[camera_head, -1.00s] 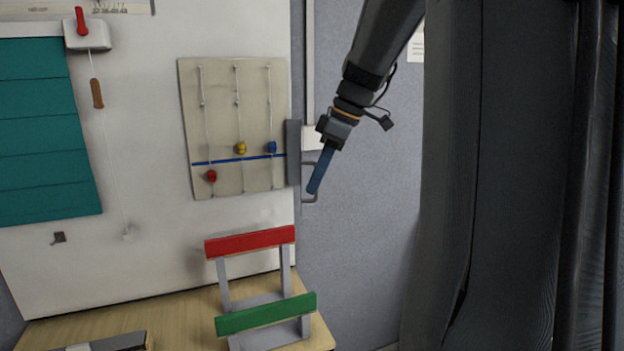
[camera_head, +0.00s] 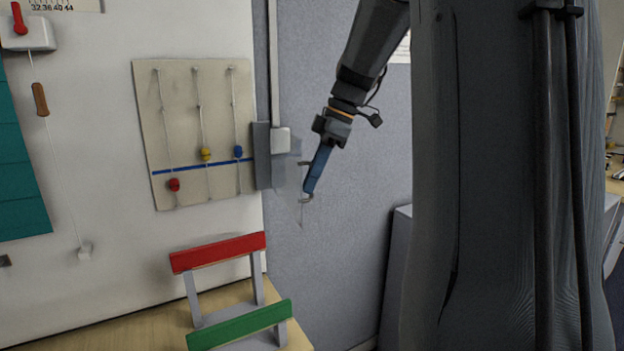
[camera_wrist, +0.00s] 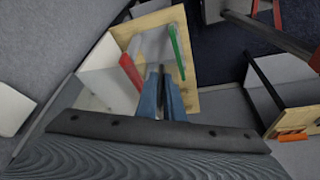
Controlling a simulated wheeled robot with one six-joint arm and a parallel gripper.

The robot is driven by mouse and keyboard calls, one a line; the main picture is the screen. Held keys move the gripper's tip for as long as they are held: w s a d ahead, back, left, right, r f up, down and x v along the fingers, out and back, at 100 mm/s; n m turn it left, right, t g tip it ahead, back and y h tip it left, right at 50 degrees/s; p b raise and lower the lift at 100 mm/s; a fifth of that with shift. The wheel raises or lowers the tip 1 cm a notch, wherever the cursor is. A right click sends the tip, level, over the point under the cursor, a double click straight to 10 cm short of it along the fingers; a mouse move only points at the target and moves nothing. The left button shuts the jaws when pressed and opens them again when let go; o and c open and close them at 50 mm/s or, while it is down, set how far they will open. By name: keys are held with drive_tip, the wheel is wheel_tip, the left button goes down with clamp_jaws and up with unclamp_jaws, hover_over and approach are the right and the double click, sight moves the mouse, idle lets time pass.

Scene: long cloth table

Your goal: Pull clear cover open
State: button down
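The clear cover (camera_head: 289,184) is a see-through panel, hard to make out, at the right side of a grey box (camera_head: 262,156) in the head view. It stands out from the box at an angle, partly swung open. A thin grey handle (camera_head: 305,201) is on its outer edge. My gripper (camera_head: 309,191) has blue fingers that lie over the handle and hide its middle. The fingers are close together and appear shut on it.
A board with red, yellow and blue beads (camera_head: 205,155) hangs left of the box. Below, a rack with a red bar (camera_head: 217,252) and a green bar (camera_head: 239,325) stands on a wooden table (camera_head: 120,335). A grey partition wall (camera_head: 340,240) is behind my gripper.

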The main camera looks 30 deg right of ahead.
drive_tip(key=c, duration=1.9)
unclamp_jaws()
drive_tip(key=shift+w, duration=0.15)
drive_tip(key=b+v, duration=0.2)
drive_tip(key=v, duration=0.6)
